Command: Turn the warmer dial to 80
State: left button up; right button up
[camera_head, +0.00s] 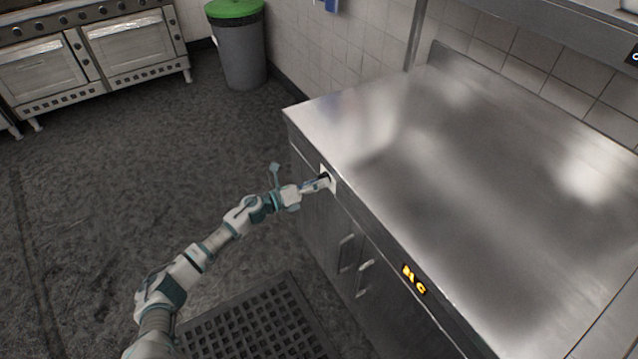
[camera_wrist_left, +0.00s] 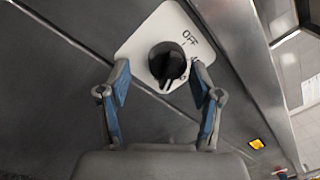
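The warmer dial (camera_wrist_left: 168,62) is a round black knob with a raised grip on a white plate (camera_wrist_left: 138,45) marked OFF at its upper right. Other marks on the plate are too small or covered to read. The plate (camera_head: 328,171) also shows on the cabinet's front edge in the head view. My left gripper (camera_head: 324,182) is right at the dial. In the wrist view my left gripper (camera_wrist_left: 160,72) has its fingers spread on either side of the knob, the right finger nearer to it. The left fingers look apart from the knob. My right gripper is out of view.
The dial is on a steel cabinet with a bare worktop (camera_head: 430,190) and doors with handles (camera_head: 364,278) below. An orange lit display (camera_head: 414,279) sits along the same edge. A floor grate (camera_head: 255,325), a green-lidded bin (camera_head: 238,50) and ovens (camera_head: 90,55) stand clear of the arm.

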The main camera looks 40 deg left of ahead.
pick_arm(q)
jog(key=shift+r, duration=0.15)
jog(key=v, duration=1.2)
jog(key=shift+w+a, duration=0.1)
jog(key=shift+a, duration=0.05)
